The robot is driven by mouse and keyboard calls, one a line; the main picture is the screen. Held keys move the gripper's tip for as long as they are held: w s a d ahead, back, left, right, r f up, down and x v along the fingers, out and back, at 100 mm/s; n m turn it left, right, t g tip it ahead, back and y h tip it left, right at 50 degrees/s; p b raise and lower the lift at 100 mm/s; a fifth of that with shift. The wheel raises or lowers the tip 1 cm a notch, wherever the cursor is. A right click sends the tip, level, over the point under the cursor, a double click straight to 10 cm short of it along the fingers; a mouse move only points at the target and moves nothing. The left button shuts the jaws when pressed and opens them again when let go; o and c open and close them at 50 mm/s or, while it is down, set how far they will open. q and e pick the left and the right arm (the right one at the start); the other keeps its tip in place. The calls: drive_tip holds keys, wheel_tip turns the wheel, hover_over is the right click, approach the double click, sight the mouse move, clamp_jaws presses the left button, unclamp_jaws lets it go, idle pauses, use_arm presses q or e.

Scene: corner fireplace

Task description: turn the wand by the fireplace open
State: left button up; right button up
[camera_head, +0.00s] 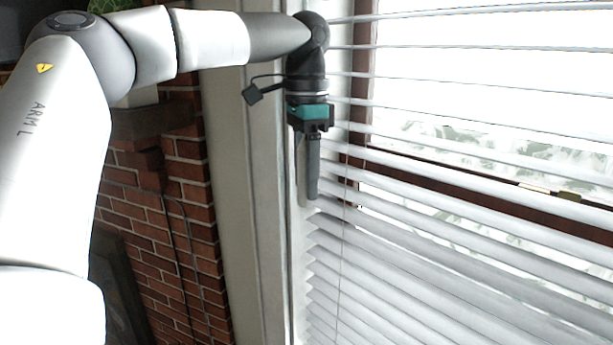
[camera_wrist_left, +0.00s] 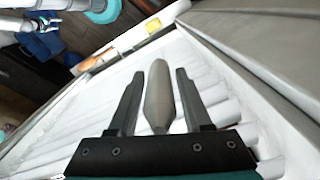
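The wand (camera_wrist_left: 158,95) is a grey tapered rod between the two fingers of my left gripper (camera_wrist_left: 160,73) in the left wrist view. A gap shows on both sides of it, so the fingers are open around it and do not grip it. In the head view my left gripper (camera_head: 312,192) points down at the left edge of the blinds (camera_head: 450,190); the wand cannot be told apart from the fingers there. The upper slats show the bright outdoors between them, while the lower slats look overlapped from this angle. My right gripper is not in view.
A brick fireplace wall (camera_head: 180,240) stands left of the window, with a dark mantel ledge (camera_head: 150,122). A pale wall strip (camera_head: 240,200) lies between bricks and blinds. A thin cord (camera_head: 341,240) hangs just right of my left gripper.

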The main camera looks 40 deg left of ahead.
use_arm(q)
drive_tip(key=shift+o, duration=0.8)
wheel_tip(320, 180, up, 12)
idle(0.7)
